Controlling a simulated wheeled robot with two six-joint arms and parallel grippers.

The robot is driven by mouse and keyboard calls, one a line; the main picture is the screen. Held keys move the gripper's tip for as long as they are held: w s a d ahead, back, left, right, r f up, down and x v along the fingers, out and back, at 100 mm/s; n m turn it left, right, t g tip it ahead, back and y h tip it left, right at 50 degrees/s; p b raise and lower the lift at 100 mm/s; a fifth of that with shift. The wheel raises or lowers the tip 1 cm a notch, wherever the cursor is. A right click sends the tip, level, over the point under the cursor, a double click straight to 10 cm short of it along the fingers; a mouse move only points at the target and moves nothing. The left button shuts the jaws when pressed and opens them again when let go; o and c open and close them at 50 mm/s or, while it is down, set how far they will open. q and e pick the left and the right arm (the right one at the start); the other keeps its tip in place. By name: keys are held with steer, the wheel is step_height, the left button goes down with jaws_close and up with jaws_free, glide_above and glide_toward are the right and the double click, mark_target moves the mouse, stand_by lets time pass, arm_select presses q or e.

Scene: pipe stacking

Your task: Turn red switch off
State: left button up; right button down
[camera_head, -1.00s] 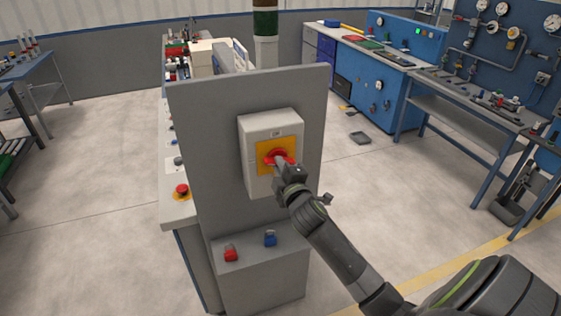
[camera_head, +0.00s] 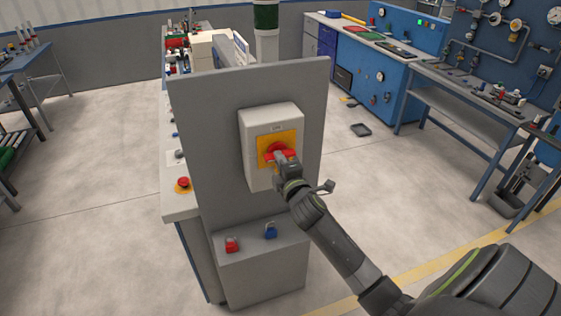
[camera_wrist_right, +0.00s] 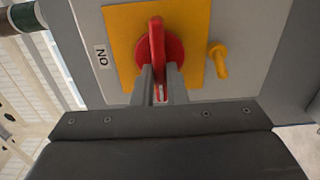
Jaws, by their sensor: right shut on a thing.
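The red rotary switch (camera_head: 277,153) sits on a yellow plate (camera_head: 265,141) on a light grey box (camera_head: 256,119), fixed to an upright grey panel. In the right wrist view, the red handle (camera_wrist_right: 157,45) points along the picture's vertical, and an "ON" label (camera_wrist_right: 102,56) is at the left of the yellow plate. My right gripper (camera_head: 282,158) is shut on the red handle; its two fingers (camera_wrist_right: 160,84) sit on either side of the handle's near end. My left gripper is not in view.
A red padlock (camera_head: 232,245) and a blue padlock (camera_head: 270,231) are on the grey ledge below the box. A red push button (camera_head: 183,183) is on the bench at left. A yellow peg (camera_wrist_right: 218,61) sticks out beside the switch. Open floor lies around the panel.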

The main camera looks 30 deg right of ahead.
steer(key=c, duration=1.5)
jaws_free()
steer(key=shift+o, duration=0.2)
steer(key=shift+s, duration=0.1)
steer(key=b+v, duration=0.5)
steer(key=v, duration=1.2)
steer(key=shift+a, duration=0.15)
